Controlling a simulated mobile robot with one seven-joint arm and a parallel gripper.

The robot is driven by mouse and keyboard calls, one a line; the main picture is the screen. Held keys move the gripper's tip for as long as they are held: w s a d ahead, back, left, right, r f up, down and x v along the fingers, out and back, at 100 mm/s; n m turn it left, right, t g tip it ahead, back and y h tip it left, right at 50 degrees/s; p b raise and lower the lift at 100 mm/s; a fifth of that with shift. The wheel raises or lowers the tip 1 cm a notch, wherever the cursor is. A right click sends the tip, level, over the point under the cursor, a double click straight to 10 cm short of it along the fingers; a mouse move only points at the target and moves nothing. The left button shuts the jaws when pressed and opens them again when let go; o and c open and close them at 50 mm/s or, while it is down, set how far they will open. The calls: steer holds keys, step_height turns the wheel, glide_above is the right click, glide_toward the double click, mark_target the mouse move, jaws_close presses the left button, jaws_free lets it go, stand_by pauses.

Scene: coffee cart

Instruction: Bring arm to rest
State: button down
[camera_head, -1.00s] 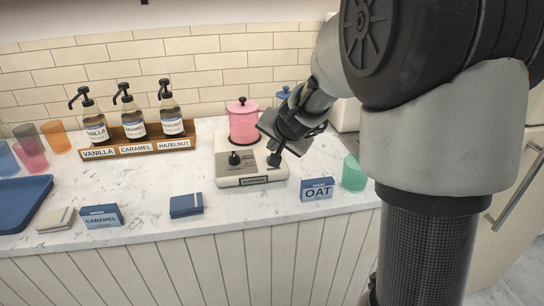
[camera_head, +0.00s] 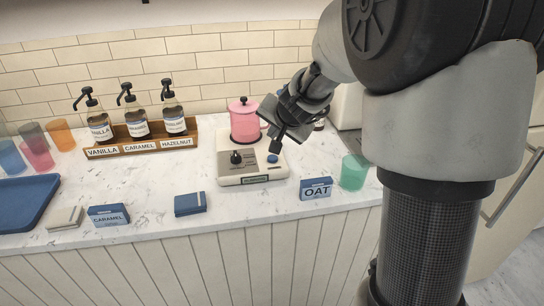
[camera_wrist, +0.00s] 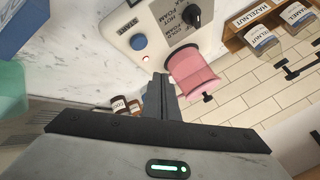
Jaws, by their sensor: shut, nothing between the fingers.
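My gripper (camera_head: 274,147) is shut and empty. It is above the right part of the white appliance (camera_head: 230,180), close to its blue button (camera_head: 272,158). In the wrist view my gripper's fingers (camera_wrist: 163,78) are together, with the appliance's blue button (camera_wrist: 138,42) beyond and to their left. I cannot tell exactly how far the fingertips are from the button. My arm reaches in from the upper right. A pink lidded pitcher (camera_head: 244,122) stands on the appliance; it also shows in the wrist view (camera_wrist: 192,76).
A wooden rack (camera_head: 140,147) of pump bottles stands at the back. An oat box (camera_head: 316,188) and a green cup (camera_head: 353,172) are right of the appliance. Left are a blue tray (camera_head: 28,203), a caramel box (camera_head: 108,215) and a blue packet (camera_head: 190,203).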

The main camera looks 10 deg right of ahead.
steer(key=s+a+r+n+g+y, duration=0.1)
steer(key=s+a+r+n, duration=0.1)
steer(key=s+r, duration=0.35)
steer(key=s+a+r+n+y, duration=0.1)
steer(key=s+a+r+n, duration=0.15)
steer(key=s, duration=0.65)
steer(key=s+d+f+n+g+h, duration=0.1)
steer(key=s+d+n+g+h, duration=0.2)
steer(key=s, duration=1.5)
step_height(320, 180, up, 14)
steer(key=s+d+p, duration=0.1)
steer(key=p, duration=1.3)
steer(key=shift+d+f, duration=0.15)
steer(key=shift+f, duration=0.05)
stand_by(1.0)
